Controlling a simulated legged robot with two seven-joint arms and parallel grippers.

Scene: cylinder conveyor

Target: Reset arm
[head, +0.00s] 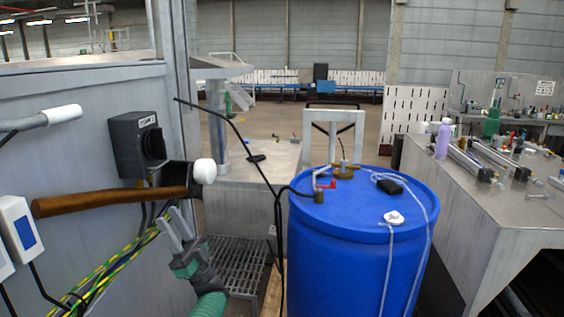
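My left gripper (168,218) is in the lower left of the head view, at the end of a green arm section that comes up from the bottom edge. Its two grey fingers point up and to the left, with a gap between them. Nothing shows between them. It appears just below the wooden handle of a mallet (110,201); I cannot tell how far apart they are in depth. My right gripper is not in view.
A blue barrel (340,260) with a brass valve (345,172) stands right of centre. A grey wall panel (75,110) with a dark box (135,143) is at left. A grey bench (440,195) with bottles is at right. Yellow-green cables (105,268) run behind my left gripper.

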